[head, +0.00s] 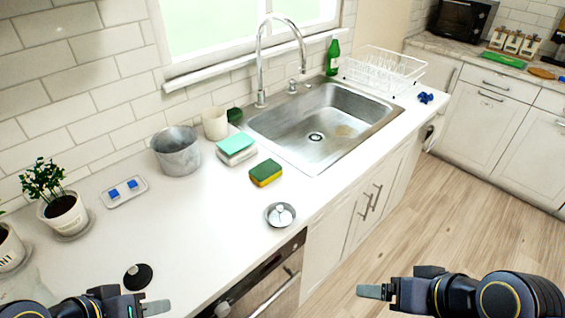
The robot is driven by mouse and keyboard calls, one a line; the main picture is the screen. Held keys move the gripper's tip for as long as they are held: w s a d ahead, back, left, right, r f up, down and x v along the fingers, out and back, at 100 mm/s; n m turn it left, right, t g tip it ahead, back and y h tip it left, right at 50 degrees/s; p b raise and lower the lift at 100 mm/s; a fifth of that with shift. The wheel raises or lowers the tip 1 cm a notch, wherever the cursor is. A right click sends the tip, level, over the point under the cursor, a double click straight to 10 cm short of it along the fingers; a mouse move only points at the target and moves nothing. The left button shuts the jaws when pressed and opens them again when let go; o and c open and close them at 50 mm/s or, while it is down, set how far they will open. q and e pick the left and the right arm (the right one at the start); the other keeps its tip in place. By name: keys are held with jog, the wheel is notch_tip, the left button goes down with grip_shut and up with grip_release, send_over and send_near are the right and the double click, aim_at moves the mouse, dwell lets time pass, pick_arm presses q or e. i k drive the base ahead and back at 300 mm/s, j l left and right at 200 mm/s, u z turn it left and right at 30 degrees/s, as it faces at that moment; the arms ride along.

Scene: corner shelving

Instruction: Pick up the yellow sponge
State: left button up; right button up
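The yellow sponge (266,173) has a green top layer and lies on the white counter, left of the sink's front left corner. It is in full view with nothing touching it. My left gripper (156,307) is at the bottom left of the head view, well short of the sponge and apart from it. My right gripper (372,291) is at the bottom right, over the floor in the picture and far from the sponge. Neither gripper shows anything held. Each is seen side-on, so the gap between its fingers is hidden.
A teal-and-white block (236,148) lies just behind the sponge. A metal pot (177,152) stands to the left. The sink (318,125) is to the right. The counter left of the sponge is mostly clear.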

aim_at(267, 171)
jog(key=i+l+u, duration=0.15)
jog(key=l, duration=0.25)
jog(key=i+l+u, duration=0.15)
jog(key=l, duration=0.25)
jog(key=i+l+u, duration=0.15)
jog(key=l, duration=0.3)
jog(key=i+l+u, duration=0.15)
jog(key=l, duration=0.35)
jog(key=i+l+u, duration=0.15)
jog(key=l, duration=0.3)
jog(key=i+l+u, duration=0.1)
jog(key=l, duration=0.4)
jog(key=i, duration=0.05)
